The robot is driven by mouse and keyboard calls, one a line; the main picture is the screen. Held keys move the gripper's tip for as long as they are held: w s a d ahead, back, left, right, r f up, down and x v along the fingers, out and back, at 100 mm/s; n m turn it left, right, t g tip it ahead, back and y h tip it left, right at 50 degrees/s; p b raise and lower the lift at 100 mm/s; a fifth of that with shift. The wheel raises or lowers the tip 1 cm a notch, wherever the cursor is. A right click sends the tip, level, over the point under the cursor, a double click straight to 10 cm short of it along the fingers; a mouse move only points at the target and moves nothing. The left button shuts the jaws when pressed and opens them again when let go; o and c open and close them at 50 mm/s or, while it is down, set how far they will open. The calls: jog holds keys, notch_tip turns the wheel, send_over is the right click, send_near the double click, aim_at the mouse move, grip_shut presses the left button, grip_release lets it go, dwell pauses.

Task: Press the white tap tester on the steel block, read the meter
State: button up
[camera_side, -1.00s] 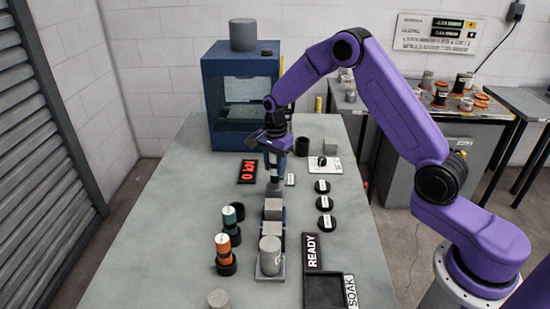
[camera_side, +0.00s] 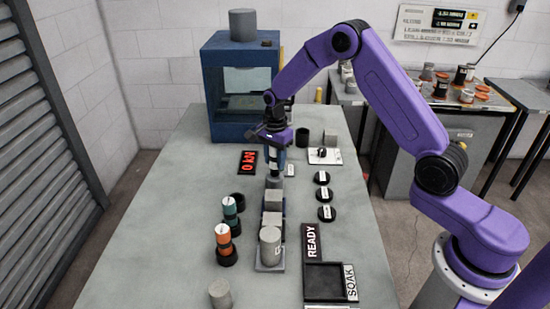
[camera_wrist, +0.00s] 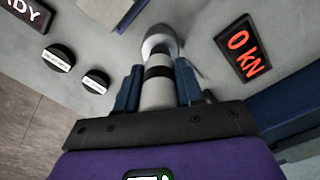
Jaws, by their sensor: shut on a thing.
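My gripper (camera_side: 276,152) is shut on the white tap tester (camera_wrist: 158,92), a pale cylinder with a black band. Its two blue fingers (camera_wrist: 157,84) flank the tester in the wrist view. The tester points down in the side view and ends in a rounded grey tip (camera_wrist: 160,42). A grey steel block (camera_side: 274,200) stands just in front of the tip in the side view; I cannot tell whether they touch. The meter (camera_side: 248,162) lies on the table left of the gripper. It reads 0 kN in red in the wrist view (camera_wrist: 242,48).
A grey cylinder (camera_side: 270,246) stands nearer in the same row. Orange (camera_side: 223,238) and teal (camera_side: 230,210) banded cylinders stand left. Several black discs (camera_side: 322,178) lie right. A blue cabinet (camera_side: 212,95) stands behind. The left tabletop is clear.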

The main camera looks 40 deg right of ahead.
jog(key=shift+f, duration=0.5)
dwell(0.9)
jog(key=shift+r, duration=0.1)
jog(key=shift+r, duration=3.45)
